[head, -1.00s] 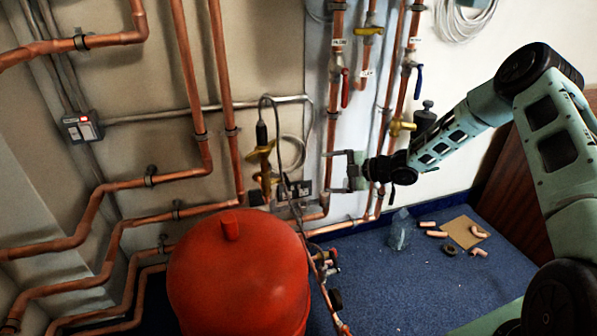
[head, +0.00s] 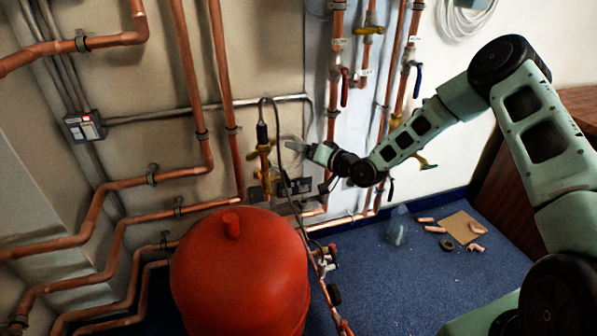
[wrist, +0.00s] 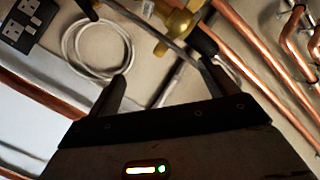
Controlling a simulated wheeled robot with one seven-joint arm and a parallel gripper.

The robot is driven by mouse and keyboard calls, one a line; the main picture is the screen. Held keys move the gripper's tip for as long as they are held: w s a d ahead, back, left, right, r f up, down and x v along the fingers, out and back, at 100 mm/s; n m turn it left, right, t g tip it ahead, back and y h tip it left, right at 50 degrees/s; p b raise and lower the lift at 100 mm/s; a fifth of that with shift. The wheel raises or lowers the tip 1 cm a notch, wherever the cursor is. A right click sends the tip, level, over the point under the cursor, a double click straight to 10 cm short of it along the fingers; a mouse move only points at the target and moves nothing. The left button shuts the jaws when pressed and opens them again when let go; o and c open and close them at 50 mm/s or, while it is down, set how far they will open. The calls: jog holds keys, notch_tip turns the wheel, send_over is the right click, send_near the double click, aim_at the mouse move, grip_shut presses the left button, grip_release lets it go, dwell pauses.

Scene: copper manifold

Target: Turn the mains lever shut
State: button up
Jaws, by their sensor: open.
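My gripper (head: 298,147) is open and empty in front of the wall. It is just right of a brass valve (head: 264,165) with a black top. In the wrist view its fingers (wrist: 168,90) are spread, and a brass fitting (wrist: 180,22) lies beyond them near the top, beside a dark cylinder. Lever valves show on the copper pipes: a red lever (head: 345,87) and a blue lever (head: 417,78), both hanging down, and a yellow handle (head: 369,30) lying across its pipe. I cannot read the labels, so I cannot tell which is the mains lever.
A red tank (head: 240,275) stands below my gripper. A thin hose (head: 291,185) hangs beside the brass valve, with sockets (head: 297,186) behind it. Pipe offcuts and a brown board (head: 462,227) lie on the blue floor at right. My forearm hides part of the right-hand pipes.

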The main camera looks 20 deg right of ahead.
jog(key=s+a+f+m+g+h+p, duration=0.1)
jog(key=s+a+m+h+p, duration=0.1)
jog(key=m, duration=1.5)
jog(key=s+a+f+m+g+h+p, duration=0.1)
jog(key=s+m+h, duration=0.3)
jog(key=m, duration=1.3)
jog(key=h, duration=0.2)
jog(key=shift+s+a+f+h+p, duration=0.15)
jog(key=shift+s+a+h+p, duration=0.15)
jog(key=shift+a+h+p, duration=0.1)
